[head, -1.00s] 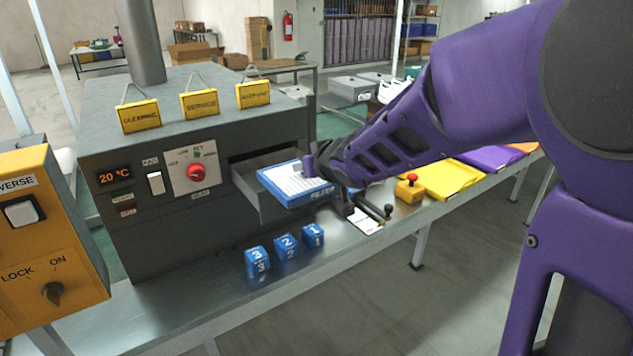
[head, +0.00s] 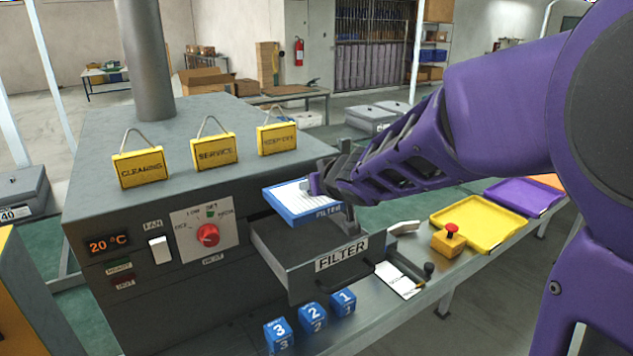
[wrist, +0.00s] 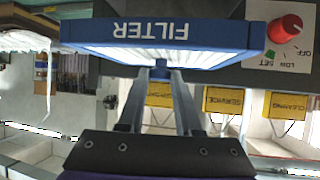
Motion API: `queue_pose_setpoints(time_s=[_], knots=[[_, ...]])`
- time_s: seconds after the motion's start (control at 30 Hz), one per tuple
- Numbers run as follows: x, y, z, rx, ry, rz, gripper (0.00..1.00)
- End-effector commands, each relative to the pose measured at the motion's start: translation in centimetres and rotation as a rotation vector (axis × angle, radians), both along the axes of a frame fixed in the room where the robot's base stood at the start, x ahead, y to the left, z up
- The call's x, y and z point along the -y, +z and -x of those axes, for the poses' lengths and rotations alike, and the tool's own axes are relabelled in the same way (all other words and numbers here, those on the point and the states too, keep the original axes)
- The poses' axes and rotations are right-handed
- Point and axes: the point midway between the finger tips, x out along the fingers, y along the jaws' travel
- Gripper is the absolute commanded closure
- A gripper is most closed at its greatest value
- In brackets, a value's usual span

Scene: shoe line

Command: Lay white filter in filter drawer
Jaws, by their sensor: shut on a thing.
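The white filter (head: 296,196) has a blue frame lettered FILTER and a white pleated face. My gripper (head: 318,184) is shut on its edge and holds it tilted above the open filter drawer (head: 340,256). In the wrist view the filter (wrist: 165,40) spans the top, with my gripper's fingers (wrist: 160,72) meeting at the middle of its frame. The drawer is pulled out of the grey machine and its visible inside looks dark and empty. The filter hides part of the drawer's back.
The grey machine (head: 120,225) carries yellow CLEANING (head: 141,168) and SERVICE (head: 214,152) signs and a red knob (head: 208,234). Blue numbered blocks (head: 313,316) stand below the drawer. A red-topped yellow button box (head: 449,240) and yellow tray (head: 478,222) stand right.

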Motion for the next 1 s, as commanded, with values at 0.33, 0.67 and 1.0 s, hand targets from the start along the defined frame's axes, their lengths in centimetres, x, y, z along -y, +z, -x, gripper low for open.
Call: queue_pose_setpoints(time_s=[0.33, 0.67, 1.0], knots=[[-0.2, -1.1, 0.1, -0.004, 0.003, -0.005, 1.00], [-0.1, -5.0, 0.0, -0.004, 0.002, -0.002, 1.00], [-0.1, -9.1, 0.0, 0.000, 0.001, 0.000, 1.00]])
